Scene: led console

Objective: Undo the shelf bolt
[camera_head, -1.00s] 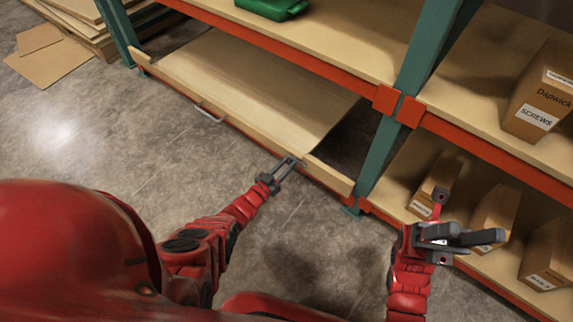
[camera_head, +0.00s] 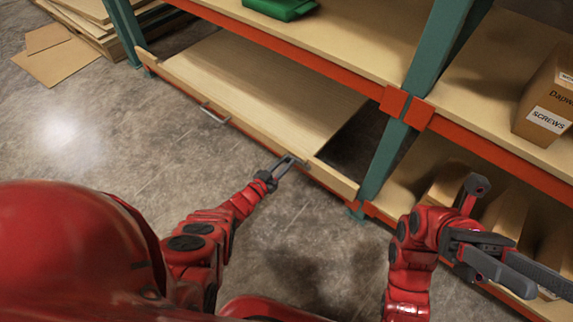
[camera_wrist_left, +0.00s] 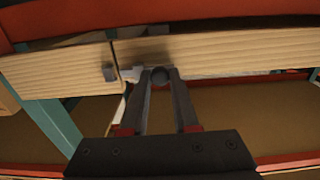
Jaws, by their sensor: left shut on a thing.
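The pull-out shelf (camera_head: 270,85) is a pale wooden board with a front rail, low in the rack. The shelf bolt's round dark knob (camera_wrist_left: 160,76) is at the rail, between my left fingertips. A light metal piece (camera_wrist_left: 131,74) lies beside it, near a seam in the wood. A small dark grey catch (camera_wrist_left: 110,73) sits across that seam; I cannot tell whether the bolt reaches it. My left gripper (camera_head: 287,161) is shut on the knob; it also shows in the wrist view (camera_wrist_left: 160,80). My right gripper (camera_head: 535,278) is open and empty, away from the shelf.
A metal handle (camera_head: 213,113) is on the shelf's front rail. A green rack post (camera_head: 385,160) stands right of the shelf. Cardboard boxes (camera_head: 548,105) stand on the right shelves, and a green bin (camera_head: 280,8) above. The grey floor (camera_head: 110,135) in front is clear at the left.

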